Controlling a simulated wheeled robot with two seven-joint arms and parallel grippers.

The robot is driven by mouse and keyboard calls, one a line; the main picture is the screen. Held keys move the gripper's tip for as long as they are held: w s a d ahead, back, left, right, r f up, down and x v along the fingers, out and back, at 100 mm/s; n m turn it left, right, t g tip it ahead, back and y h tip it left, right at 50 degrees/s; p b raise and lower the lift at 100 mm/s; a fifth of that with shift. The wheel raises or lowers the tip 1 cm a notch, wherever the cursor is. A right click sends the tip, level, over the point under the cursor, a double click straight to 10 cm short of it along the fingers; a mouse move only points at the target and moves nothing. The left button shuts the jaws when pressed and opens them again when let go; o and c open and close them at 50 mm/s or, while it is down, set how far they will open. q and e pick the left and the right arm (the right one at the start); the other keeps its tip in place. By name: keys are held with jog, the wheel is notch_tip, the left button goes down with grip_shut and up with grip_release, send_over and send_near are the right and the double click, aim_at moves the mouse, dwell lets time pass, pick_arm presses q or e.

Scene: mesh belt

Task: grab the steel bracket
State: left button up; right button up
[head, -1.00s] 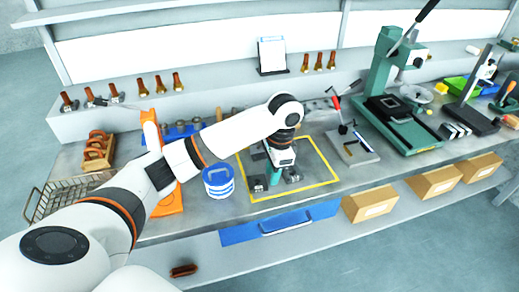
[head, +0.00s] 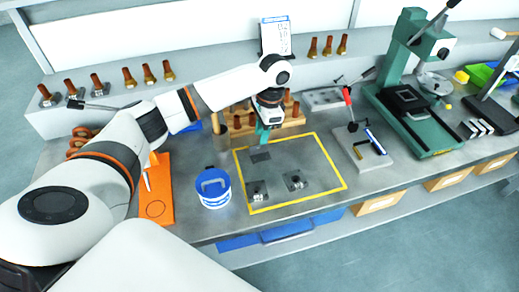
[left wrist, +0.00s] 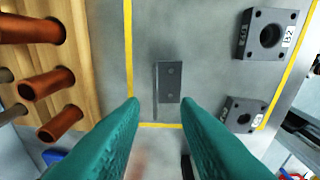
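The steel bracket (head: 261,156) is a small dark grey piece with two holes. It lies on the steel bench inside the yellow outline, near its far left part. In the left wrist view the bracket (left wrist: 170,82) sits just beyond and between my fingertips. My left gripper (head: 264,138) points down above the far edge of the outline, by the bracket. Its green fingers (left wrist: 160,102) are apart with nothing between them; they look clear of the bracket. My right gripper is not in view.
Two dark bored blocks (head: 257,191) (head: 296,181) lie nearer inside the yellow outline. A wooden rack with brown pegs (left wrist: 45,60) stands close beside the left gripper. A blue-and-white tub (head: 213,188) is at left, a green press (head: 410,110) at right.

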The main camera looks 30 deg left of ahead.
aim_at(259, 145)
pick_arm(q)
jog(key=shift+f, duration=0.4)
jog(key=f, duration=0.1)
jog(key=f+p, duration=0.1)
jog(key=f, duration=0.1)
jog(key=a+f, duration=0.1)
jog(key=f, duration=0.1)
jog(key=shift+s+p, duration=0.2)
jog(key=shift+p, duration=0.1)
jog(key=shift+f, duration=0.2)
grip_shut()
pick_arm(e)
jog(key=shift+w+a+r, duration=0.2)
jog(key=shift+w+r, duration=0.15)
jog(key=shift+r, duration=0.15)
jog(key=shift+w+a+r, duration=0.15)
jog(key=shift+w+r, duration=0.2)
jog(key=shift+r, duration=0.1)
